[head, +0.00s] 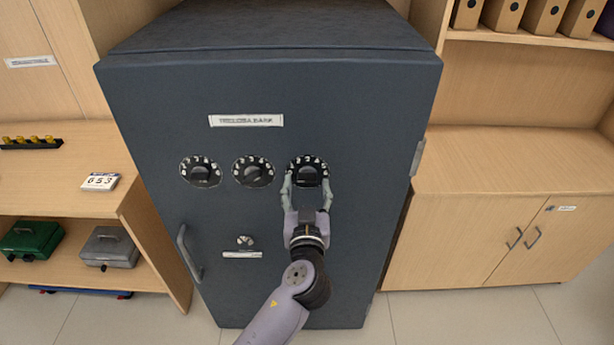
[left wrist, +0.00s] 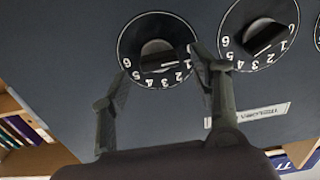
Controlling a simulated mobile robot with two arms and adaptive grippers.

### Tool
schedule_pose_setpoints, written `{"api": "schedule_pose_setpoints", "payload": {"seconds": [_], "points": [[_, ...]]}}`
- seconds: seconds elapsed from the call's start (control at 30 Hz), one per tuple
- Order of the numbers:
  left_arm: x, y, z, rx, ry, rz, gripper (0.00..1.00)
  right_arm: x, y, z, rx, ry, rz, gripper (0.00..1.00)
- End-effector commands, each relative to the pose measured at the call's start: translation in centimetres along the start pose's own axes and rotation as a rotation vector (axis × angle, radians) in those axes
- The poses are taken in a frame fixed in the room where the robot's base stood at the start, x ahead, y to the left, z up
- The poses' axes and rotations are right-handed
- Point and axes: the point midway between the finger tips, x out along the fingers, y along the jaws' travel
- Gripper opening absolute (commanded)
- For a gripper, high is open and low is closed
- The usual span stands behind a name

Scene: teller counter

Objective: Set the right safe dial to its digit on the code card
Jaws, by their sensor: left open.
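The dark safe (head: 260,95) bears three round dials with black rings in a row. The right dial (head: 306,163) has a dark knob and white digits. In the left wrist view the right dial (left wrist: 157,50) is turned over, and a light line on its knob seems to point towards the 1. My left gripper (head: 306,186) is open in front of the right dial, one finger on each side. In the left wrist view the left gripper (left wrist: 160,72) shows its fingers apart from the knob. The code card (head: 100,182) on the left shelf seems to read 6 5 3. My right gripper is not in view.
The middle dial (head: 253,171) and left dial (head: 200,171) sit beside the right one. Below are a small keyhole knob (head: 245,241) and a door handle (head: 188,253). Wooden cabinets flank the safe, with green (head: 31,240) and grey (head: 109,247) cash boxes at left.

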Motion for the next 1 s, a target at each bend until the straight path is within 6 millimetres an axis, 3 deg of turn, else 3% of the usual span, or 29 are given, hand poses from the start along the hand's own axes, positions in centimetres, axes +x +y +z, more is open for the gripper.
{"api": "schedule_pose_setpoints", "payload": {"seconds": [0.2,0.53,1.0], "points": [[2.3,0.0,0.0,0.001,0.0,0.0,0.57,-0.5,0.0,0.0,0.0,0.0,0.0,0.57],[2.6,0.0,0.1,0.0,-0.001,0.0,0.57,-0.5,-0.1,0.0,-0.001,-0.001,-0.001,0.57],[2.6,0.0,0.1,0.0,-0.001,0.0,0.26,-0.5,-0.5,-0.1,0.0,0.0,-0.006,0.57]]}}
